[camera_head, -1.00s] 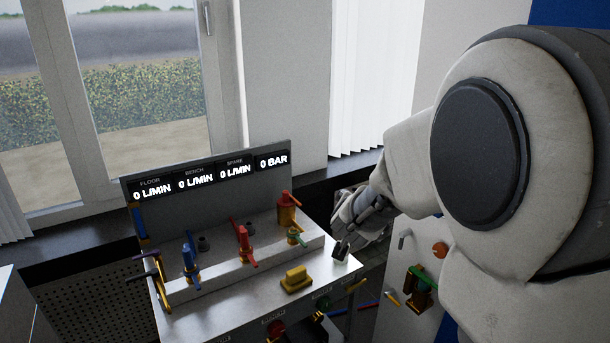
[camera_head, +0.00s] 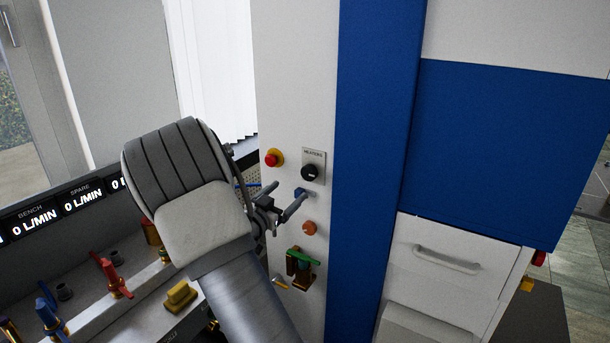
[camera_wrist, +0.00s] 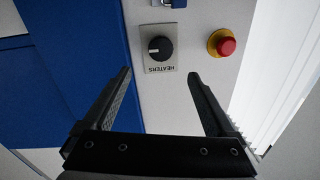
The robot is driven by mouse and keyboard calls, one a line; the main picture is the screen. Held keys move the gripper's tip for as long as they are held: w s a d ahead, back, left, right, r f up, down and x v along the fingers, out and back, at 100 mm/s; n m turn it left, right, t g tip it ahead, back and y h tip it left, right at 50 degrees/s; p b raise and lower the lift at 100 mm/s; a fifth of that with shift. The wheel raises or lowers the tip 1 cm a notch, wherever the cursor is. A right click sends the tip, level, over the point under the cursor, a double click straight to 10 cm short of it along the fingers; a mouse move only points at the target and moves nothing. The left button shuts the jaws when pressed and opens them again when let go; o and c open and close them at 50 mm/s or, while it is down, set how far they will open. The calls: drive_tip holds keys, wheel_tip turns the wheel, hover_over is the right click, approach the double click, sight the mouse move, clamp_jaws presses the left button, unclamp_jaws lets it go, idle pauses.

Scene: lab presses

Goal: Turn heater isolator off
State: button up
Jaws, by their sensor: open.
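The heater isolator (camera_head: 312,172) is a round black knob on a grey plate labelled HEATERS, on the white panel. In the wrist view the heater knob (camera_wrist: 160,48) shows beyond the fingertips, upside down, with a light pointer mark on it. My gripper (camera_head: 287,212) is open and empty, below and left of the knob in the head view. In the wrist view my gripper (camera_wrist: 160,75) has its two fingers spread, with bare white panel between them. The fingers appear apart from the knob.
A red emergency button on a yellow base (camera_head: 274,158) sits left of the knob. An orange knob (camera_head: 309,228) and a green-handled valve (camera_head: 303,257) are lower on the panel. A blue cabinet strip (camera_head: 375,150) stands right. A bench with coloured valves (camera_head: 112,278) is lower left.

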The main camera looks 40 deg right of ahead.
sight(308, 173)
drive_tip(key=p+x, duration=0.1)
drive_tip(key=x, duration=1)
drive_tip(key=shift+w+d, duration=0.1)
drive_tip(key=c, duration=1.4)
